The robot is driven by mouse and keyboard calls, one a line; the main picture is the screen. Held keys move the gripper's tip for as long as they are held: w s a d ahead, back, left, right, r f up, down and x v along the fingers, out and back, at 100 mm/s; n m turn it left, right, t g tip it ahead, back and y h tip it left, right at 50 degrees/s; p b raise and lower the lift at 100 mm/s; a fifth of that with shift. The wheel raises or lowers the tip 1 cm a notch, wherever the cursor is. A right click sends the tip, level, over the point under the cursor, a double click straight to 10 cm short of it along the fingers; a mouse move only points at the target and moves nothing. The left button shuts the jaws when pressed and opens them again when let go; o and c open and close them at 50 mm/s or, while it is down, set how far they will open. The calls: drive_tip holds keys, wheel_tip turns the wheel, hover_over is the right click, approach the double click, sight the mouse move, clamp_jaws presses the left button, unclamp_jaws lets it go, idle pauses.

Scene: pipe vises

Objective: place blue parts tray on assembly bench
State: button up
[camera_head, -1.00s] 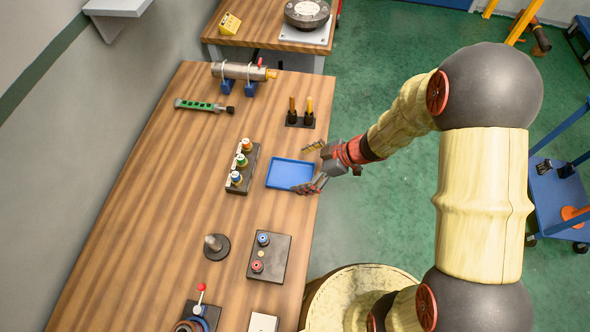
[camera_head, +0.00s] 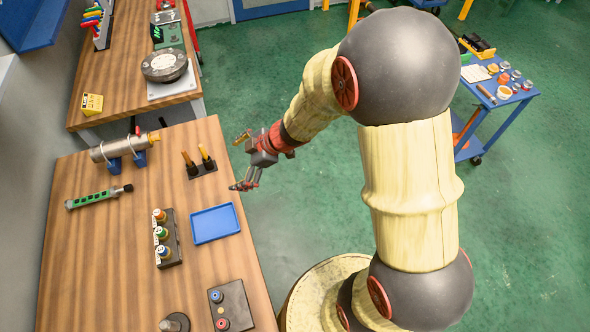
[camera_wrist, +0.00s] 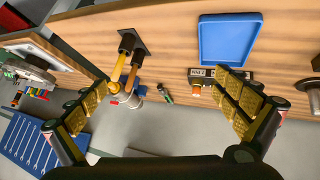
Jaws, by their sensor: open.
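The blue parts tray (camera_head: 215,223) lies flat and empty on the wooden assembly bench (camera_head: 110,243), near the bench's right edge. In the wrist view the tray (camera_wrist: 228,40) shows at the top, beyond the right finger. My gripper (camera_head: 240,162) is open and empty. It hangs off the bench's right edge, up and right of the tray and apart from it. In the wrist view both gold-padded fingers of my gripper (camera_wrist: 165,98) are spread wide with nothing between them.
A holder with two upright handles (camera_head: 198,165) stands above the tray. A rack with coloured knobs (camera_head: 165,238) is left of it. A clamped metal pipe (camera_head: 118,146) and green tool (camera_head: 98,196) lie farther left. A blue cart (camera_head: 500,105) stands right over open green floor.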

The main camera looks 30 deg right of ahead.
drive_tip(key=w+d+r+m+t+h, duration=0.3)
drive_tip(key=w+d+r+t+h, duration=0.15)
drive_tip(key=d+r, duration=0.4)
drive_tip(key=s+d+r+m+h, duration=0.45)
drive_tip(key=d+r+m, duration=0.2)
drive_tip(key=r, duration=0.55)
drive_tip(key=s+a+r+m+g+y, duration=0.1)
drive_tip(key=s+a+m+g, duration=0.1)
drive_tip(key=s, duration=1)
drive_tip(key=s+a+m+g+y, duration=0.1)
drive_tip(key=s+a+m+g, duration=0.1)
drive_tip(key=s, duration=1)
drive_tip(key=shift+a+r+m, duration=0.35)
drive_tip(key=shift+a+m, duration=0.2)
drive_tip(key=shift+a, duration=0.4)
